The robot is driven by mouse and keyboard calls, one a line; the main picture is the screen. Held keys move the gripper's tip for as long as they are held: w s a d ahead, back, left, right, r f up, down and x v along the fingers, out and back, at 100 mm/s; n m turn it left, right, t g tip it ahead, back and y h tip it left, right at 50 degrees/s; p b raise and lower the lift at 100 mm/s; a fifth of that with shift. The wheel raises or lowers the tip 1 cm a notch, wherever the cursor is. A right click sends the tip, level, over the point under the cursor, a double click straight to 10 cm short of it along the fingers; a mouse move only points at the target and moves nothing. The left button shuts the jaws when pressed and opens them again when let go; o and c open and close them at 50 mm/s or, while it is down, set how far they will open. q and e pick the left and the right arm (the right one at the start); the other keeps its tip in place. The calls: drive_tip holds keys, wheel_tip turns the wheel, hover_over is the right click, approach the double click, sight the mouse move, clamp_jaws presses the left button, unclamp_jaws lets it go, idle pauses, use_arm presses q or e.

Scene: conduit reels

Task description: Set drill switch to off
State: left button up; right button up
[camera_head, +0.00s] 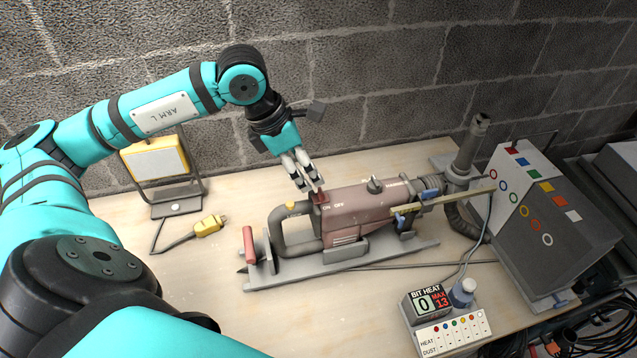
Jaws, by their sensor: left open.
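The drill (352,213) has a dull red body and lies on a grey base plate on the table. Its red switch (320,197) sits at the left end of the body, above a label reading ON and OFF. Which way the switch is set is too small to tell. My left gripper (308,185) comes down from above with its fingers open. The fingertips are right above the switch, very near it; whether they touch it I cannot tell. Another teal arm link of mine fills the lower left. My right gripper is not in view.
A yellow work lamp (155,160) and a yellow plug (209,226) are at the left. A bit heat display (431,303) reading 0 stands at the front right. A grey box (545,215) with coloured marks is at the right.

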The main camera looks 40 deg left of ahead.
sight(320, 191)
use_arm(q)
drive_tip(key=p+x, duration=0.1)
drive_tip(key=x, duration=0.5)
drive_tip(key=shift+w+d+f, duration=0.1)
drive_tip(key=shift+d+f, duration=0.1)
drive_tip(key=shift+f, duration=0.1)
clamp_jaws()
